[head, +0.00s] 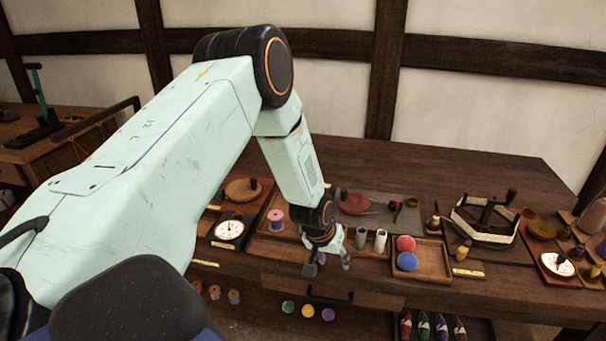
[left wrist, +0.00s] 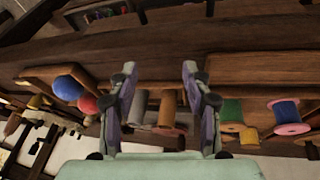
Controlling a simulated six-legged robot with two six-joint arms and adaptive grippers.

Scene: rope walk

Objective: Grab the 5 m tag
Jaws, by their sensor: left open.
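Several small pale yellow tags lie along the workbench's front edge in the head view. My left gripper (head: 328,264) is open, fingers pointing down, at the bench's front edge between these two tags. In the left wrist view its two fingers (left wrist: 158,85) stand apart with nothing held between them. My right gripper is not in view.
A tray (head: 444,258) holds red and blue balls right of my gripper. Two pale cylinders (head: 370,240) stand beside it. A pink spool (head: 276,220) and a white dial (head: 229,230) are to the left. A drawer handle (head: 330,296) sits below the bench edge.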

